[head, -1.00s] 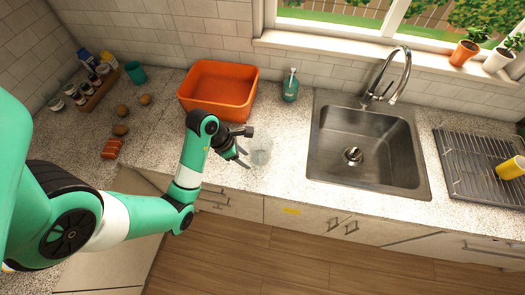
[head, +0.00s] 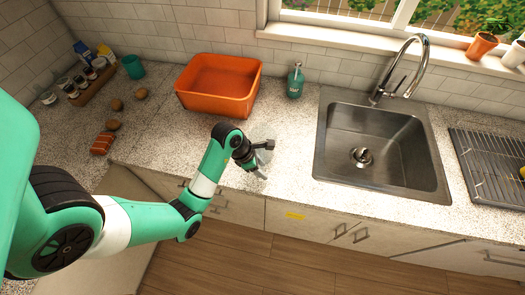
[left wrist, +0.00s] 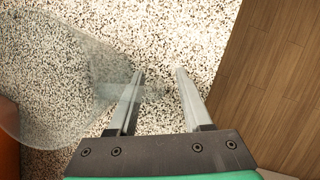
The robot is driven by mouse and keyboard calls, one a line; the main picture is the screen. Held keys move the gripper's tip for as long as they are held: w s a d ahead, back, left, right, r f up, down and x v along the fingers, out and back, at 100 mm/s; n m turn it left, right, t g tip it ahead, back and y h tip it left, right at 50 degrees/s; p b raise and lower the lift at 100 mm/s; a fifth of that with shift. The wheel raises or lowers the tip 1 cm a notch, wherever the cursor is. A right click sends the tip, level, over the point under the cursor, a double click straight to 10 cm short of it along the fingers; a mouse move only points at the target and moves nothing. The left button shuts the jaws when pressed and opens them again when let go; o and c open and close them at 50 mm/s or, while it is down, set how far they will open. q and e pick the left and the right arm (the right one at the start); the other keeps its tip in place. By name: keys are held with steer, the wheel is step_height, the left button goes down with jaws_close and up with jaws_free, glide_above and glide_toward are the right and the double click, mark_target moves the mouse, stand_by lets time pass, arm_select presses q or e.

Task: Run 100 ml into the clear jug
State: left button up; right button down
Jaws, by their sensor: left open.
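The clear jug (head: 262,133) stands on the speckled counter between the orange basin and the sink, partly hidden behind my left gripper in the head view. My left gripper (head: 263,167) is at the jug's near side, with its fingers open. In the left wrist view the jug (left wrist: 50,75) fills the left side, and its handle-like clear edge reaches the left finger of my gripper (left wrist: 160,75). I cannot tell whether that edge lies between the fingers. The curved metal tap (head: 424,65) rises behind the steel sink (head: 335,150). My right gripper is not in view.
An orange basin (head: 220,108) and a green soap bottle (head: 295,82) stand behind the jug. A dark dish rack (head: 485,165) is right of the sink. Jars, a teal cup (head: 133,67) and potatoes are at the left. The counter between jug and sink is clear.

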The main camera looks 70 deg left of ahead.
arm_select(q)
steer(key=shift+f, duration=0.1)
jaws_close()
stand_by(1.3)
